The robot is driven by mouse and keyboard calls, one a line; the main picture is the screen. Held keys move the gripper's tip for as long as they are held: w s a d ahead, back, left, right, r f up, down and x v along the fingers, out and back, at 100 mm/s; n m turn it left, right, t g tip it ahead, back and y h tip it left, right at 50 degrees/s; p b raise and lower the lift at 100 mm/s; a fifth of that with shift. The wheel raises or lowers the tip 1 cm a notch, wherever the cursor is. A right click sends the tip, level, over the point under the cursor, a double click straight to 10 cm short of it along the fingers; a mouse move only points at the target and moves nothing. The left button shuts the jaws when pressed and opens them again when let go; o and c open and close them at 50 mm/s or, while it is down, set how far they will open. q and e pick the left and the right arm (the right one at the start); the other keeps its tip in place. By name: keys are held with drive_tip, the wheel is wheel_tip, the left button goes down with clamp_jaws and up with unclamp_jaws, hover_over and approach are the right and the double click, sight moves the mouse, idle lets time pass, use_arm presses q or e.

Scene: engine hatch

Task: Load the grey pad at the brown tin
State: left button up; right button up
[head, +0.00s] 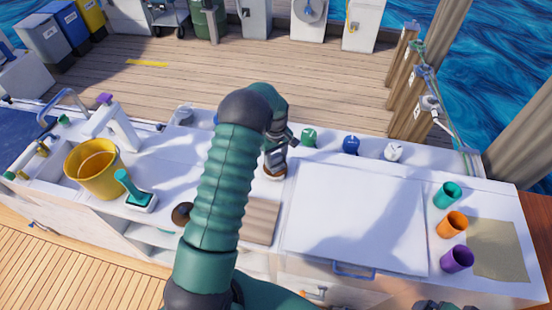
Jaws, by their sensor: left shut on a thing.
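My left arm reaches up across the middle of the counter, and its gripper (281,152) points down just left of the white hatch lid. The gripper is shut on a small brown round thing (274,173), mostly hidden under the fingers; I cannot tell if this is the brown tin. Another brown round thing (181,214) is left of my arm, partly covered by it. A flat grey-beige pad (498,250) lies at the counter's right end, with nothing on it. Only a dark piece of my right gripper (440,305) shows at the bottom edge.
A large white hatch lid (355,215) lies flat right of the gripper. Green (447,195), orange (452,225) and purple (457,259) cups stand beside the pad. A yellow bucket (95,169) and a green-handled brush (135,192) are at left. Several knobs line the back edge.

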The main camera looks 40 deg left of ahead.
sight(276, 157)
use_arm(q)
drive_tip(key=shift+r+p, duration=0.65)
wheel_tip(276, 157, up, 6)
drive_tip(key=p, duration=0.4)
drive_tip(key=shift+f, duration=0.15)
drive_tip(key=shift+f, duration=0.1)
